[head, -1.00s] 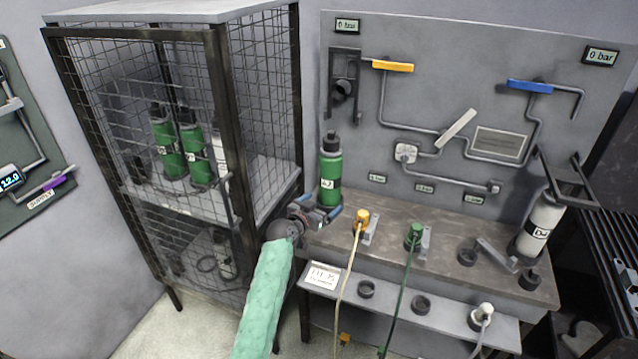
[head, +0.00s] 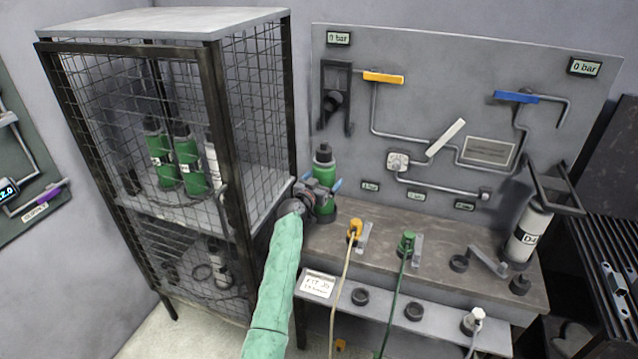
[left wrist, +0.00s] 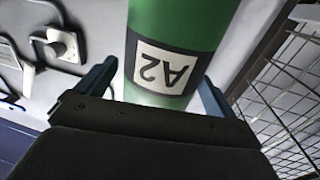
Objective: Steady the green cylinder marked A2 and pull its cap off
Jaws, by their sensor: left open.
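The green cylinder marked A2 (head: 324,173) stands upright at the left end of the workbench, with its dark cap (head: 323,152) on top. My left gripper (head: 324,186) is in front of the cylinder's body, below the cap, and hides part of it in the head view. In the left wrist view the cylinder (left wrist: 185,25) shows large, with its A2 label upside down. The blue-grey fingers of the left gripper (left wrist: 157,90) are apart, one on each side of the cylinder. Whether they touch it I cannot tell. The cap is outside the wrist view. My right gripper is not in view.
A mesh cage (head: 215,95) holding other green and white cylinders stands close on the left. A panel with pipes (head: 440,110) rises behind the bench (head: 440,228). Yellow (head: 354,229) and green (head: 406,243) cabled plugs and a white cylinder (head: 528,230) stand to the right.

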